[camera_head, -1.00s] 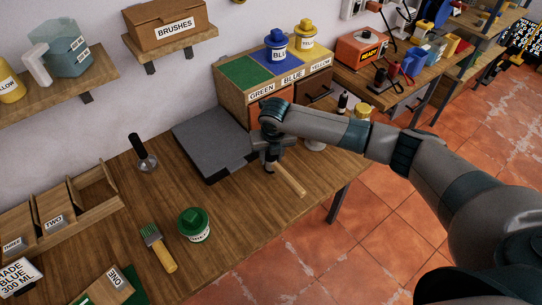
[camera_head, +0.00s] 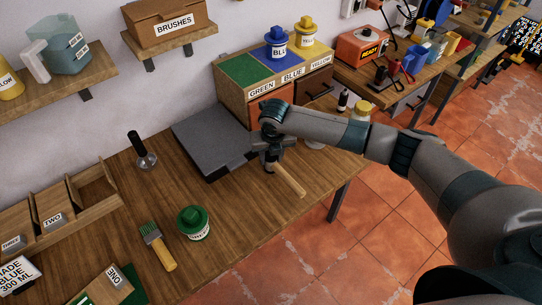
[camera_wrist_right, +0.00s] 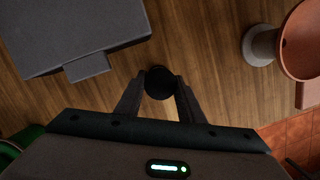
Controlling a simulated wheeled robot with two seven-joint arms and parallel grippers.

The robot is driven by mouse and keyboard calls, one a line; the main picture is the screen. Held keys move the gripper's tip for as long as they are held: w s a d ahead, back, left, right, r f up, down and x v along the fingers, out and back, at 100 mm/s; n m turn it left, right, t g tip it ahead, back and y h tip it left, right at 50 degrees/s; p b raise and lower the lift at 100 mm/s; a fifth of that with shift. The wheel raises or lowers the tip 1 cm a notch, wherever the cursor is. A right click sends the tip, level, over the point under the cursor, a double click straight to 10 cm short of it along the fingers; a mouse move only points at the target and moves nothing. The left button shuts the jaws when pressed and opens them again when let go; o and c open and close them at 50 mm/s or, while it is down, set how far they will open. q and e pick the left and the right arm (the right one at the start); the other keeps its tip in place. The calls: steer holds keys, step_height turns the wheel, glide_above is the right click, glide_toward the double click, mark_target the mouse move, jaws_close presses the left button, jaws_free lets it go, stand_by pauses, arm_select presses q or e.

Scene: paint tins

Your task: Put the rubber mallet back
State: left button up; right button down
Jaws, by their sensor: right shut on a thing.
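The rubber mallet shows in the head view as a pale wooden handle (camera_head: 288,180) slanting down to the right from my right gripper (camera_head: 271,160). In the right wrist view a round black part, which looks like the mallet's head (camera_wrist_right: 159,82), sits between the two fingers of my right gripper (camera_wrist_right: 159,88). The fingers are shut on it. The gripper is over the wooden bench (camera_head: 240,205), right of a dark grey slab-like device (camera_head: 212,138). I cannot tell whether the mallet touches the bench. My left gripper is not in view.
Behind stands a wooden drawer unit (camera_head: 233,92) with blue (camera_head: 278,45) and yellow (camera_head: 306,38) tins on top. A green tin (camera_head: 193,224), a brush (camera_head: 158,246), a black-handled tool (camera_head: 141,150) and a compartment tray (camera_head: 95,188) stand left. The bench middle is clear.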

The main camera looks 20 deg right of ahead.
steer(key=c, duration=1.1)
jaws_free()
steer(key=b+v, duration=0.4)
steer(key=v, duration=1.3)
steer(key=shift+r+b, duration=0.2)
steer(key=shift+b, duration=0.15)
